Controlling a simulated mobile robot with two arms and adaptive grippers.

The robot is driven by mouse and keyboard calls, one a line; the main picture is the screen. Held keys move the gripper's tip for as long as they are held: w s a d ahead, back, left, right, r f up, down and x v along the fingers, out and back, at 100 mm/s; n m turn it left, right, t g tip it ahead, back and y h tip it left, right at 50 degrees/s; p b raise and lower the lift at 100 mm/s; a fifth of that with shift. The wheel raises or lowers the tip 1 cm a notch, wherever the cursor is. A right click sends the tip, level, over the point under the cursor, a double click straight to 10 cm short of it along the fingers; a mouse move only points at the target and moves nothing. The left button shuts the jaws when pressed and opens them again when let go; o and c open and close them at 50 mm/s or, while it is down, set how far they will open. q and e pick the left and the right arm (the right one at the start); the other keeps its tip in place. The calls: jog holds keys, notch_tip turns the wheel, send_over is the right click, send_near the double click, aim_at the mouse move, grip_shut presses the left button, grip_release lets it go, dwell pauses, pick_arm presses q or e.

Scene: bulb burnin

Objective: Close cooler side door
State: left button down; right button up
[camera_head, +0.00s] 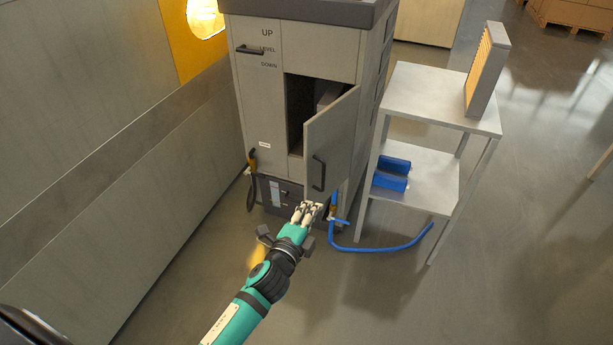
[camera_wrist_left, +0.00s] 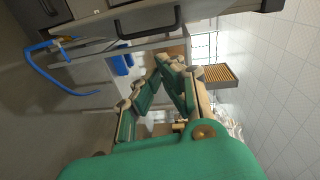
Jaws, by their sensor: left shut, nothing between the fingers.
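The cooler (camera_head: 262,110) is a tall grey cabinet at the top centre of the head view. Its side door (camera_head: 331,145) stands ajar, swung out to the right, and shows a dark inside. A black handle (camera_head: 319,173) is on the door's front face, and a dark handle also shows in the left wrist view (camera_wrist_left: 147,22). My left gripper (camera_head: 308,208) is shut and empty, just below the door's lower edge in the picture. Whether it touches the door cannot be told. My right gripper is in neither view.
A grey shelf rack (camera_head: 432,97) stands right of the cooler, with a filter panel (camera_head: 487,70) on top and a blue item (camera_head: 391,174) below. A blue hose (camera_head: 385,248) lies on the floor. A wall (camera_head: 110,150) runs along the left. The front floor is clear.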

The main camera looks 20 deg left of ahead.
aim_at(313, 164)
pick_arm(q)
jog(key=shift+m+t, duration=0.5)
jog(key=shift+t, duration=0.1)
jog(key=shift+w+a+r+b, duration=0.1)
jog(key=shift+w+a+r, duration=0.55)
jog(key=shift+w, duration=1.3)
jog(key=shift+w+a+r+b, duration=0.15)
jog(key=shift+w+a+r, duration=0.5)
jog(key=shift+w, duration=1.3)
jog(key=shift+w+a+r+b, duration=0.1)
jog(key=shift+w+a+r, duration=0.2)
jog(key=shift+w+r, duration=1.15)
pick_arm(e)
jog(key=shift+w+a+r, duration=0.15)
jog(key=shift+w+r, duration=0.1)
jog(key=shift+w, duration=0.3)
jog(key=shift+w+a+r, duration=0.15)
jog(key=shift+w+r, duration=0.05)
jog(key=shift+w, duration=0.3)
pick_arm(q)
jog(key=shift+w+f, duration=0.5)
jog(key=shift+a, duration=0.15)
